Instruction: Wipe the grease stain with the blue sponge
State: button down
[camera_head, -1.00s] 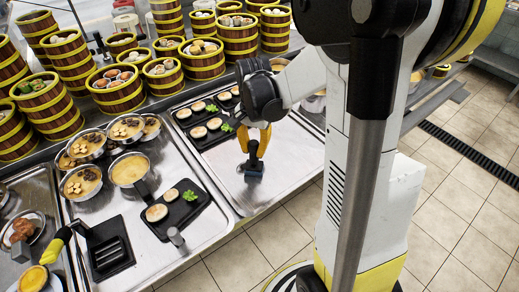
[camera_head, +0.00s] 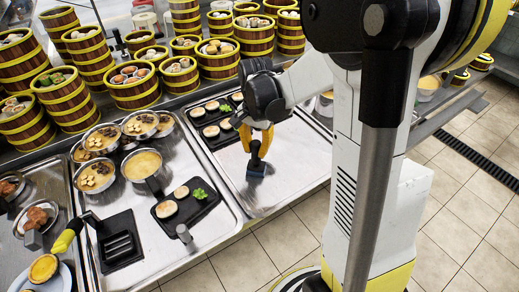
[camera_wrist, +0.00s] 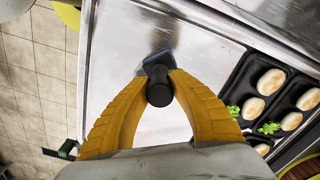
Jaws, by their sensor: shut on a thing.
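The blue sponge (camera_head: 256,169) has a dark upright handle. It is low over the bare steel counter panel (camera_head: 290,150) in the head view; I cannot tell whether it touches. My gripper (camera_head: 259,143) points down, its yellow fingers shut on the handle. In the wrist view my gripper (camera_wrist: 160,88) has its fingertips around the dark handle, and the sponge (camera_wrist: 157,63) shows just beyond. A faint dark smear (camera_wrist: 166,35) lies on the steel beside the sponge; it may be the grease stain or a reflection. The sponge's underside is hidden.
Black trays with pale buns (camera_head: 212,112) sit close behind the sponge. A black plate (camera_head: 190,208) with buns and greens stands left, near several bowls (camera_head: 142,165). Steamer towers (camera_head: 135,88) line the back. The counter's front edge (camera_head: 285,207) is near; tiled floor lies below.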

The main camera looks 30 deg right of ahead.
jog(key=shift+a, duration=0.1)
jog(key=shift+w+a, duration=1.05)
jog(key=shift+s+d, duration=0.1)
jog(key=shift+s+d, duration=0.95)
jog(key=shift+d, duration=0.05)
jog(key=shift+s+d, duration=1)
jog(key=shift+d, duration=0.1)
jog(key=shift+s+d, duration=0.1)
jog(key=shift+s+d, duration=0.95)
